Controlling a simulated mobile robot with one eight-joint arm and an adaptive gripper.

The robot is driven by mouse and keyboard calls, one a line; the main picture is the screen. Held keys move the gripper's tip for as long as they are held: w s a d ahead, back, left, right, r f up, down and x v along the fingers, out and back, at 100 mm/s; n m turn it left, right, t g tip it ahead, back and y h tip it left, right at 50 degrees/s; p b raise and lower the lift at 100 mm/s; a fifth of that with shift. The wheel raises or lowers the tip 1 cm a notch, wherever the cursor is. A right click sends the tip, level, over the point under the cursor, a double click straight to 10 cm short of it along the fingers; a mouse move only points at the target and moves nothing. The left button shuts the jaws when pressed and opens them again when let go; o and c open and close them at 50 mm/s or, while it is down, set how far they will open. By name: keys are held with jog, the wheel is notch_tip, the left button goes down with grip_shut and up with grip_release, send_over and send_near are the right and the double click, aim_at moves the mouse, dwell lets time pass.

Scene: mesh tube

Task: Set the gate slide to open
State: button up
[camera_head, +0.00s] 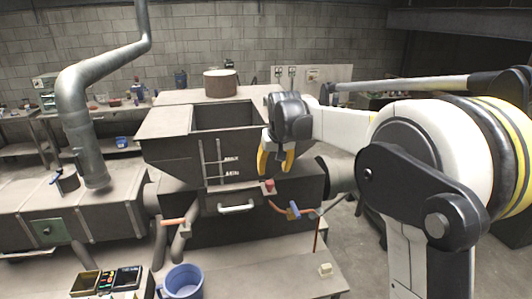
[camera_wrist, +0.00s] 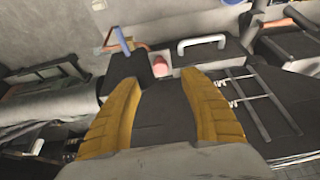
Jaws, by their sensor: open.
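A large grey hopper (camera_head: 205,130) stands in the middle of the head view. On its front are two upright rails with a crossbar and small white labels (camera_head: 231,165), too small to read; the rails also show in the wrist view (camera_wrist: 250,100). Below is a white bar handle (camera_head: 236,208), also in the wrist view (camera_wrist: 201,43). Which part is the gate slide I cannot tell for certain. My gripper (camera_head: 275,168) is open and empty, its yellow fingers pointing down, in front of the hopper's right side. In the wrist view its fingers (camera_wrist: 162,85) straddle nothing.
A grey duct (camera_head: 75,100) rises at left.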

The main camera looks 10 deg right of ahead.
aim_at(270, 182)
jog(key=x, duration=0.3)
jog(key=w+p+x, duration=0.1)
jog(key=x, duration=0.3)
jog(key=p+x, duration=0.1)
jog(key=x, duration=0.2)
jog(key=shift+w, duration=0.3)
jog(key=shift+c, duration=0.2)
jog(key=shift+s, duration=0.1)
grip_shut()
